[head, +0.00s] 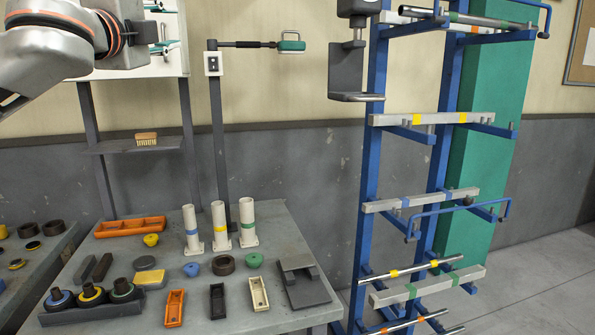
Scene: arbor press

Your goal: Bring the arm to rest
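My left arm comes in at the upper left, with its grey links and orange rings. The end of it, where my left gripper (139,32) would be, is at the picture's top left, in front of the white wall board. No fingers can be made out there, so I cannot tell if it is open, shut or holding anything. It is high above the table and apart from the things on it. My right gripper is not in view. A dark horizontal arm with a green handle (291,44) sticks out to the right from a grey post (222,140).
A grey table (231,288) holds an orange tray (130,227), white tubes (219,226), small bins and rings. A blue rack (369,180) with bars stands right of it. A dark bracket (345,70) hangs at the rack's upper left. Floor shows clear at the lower right.

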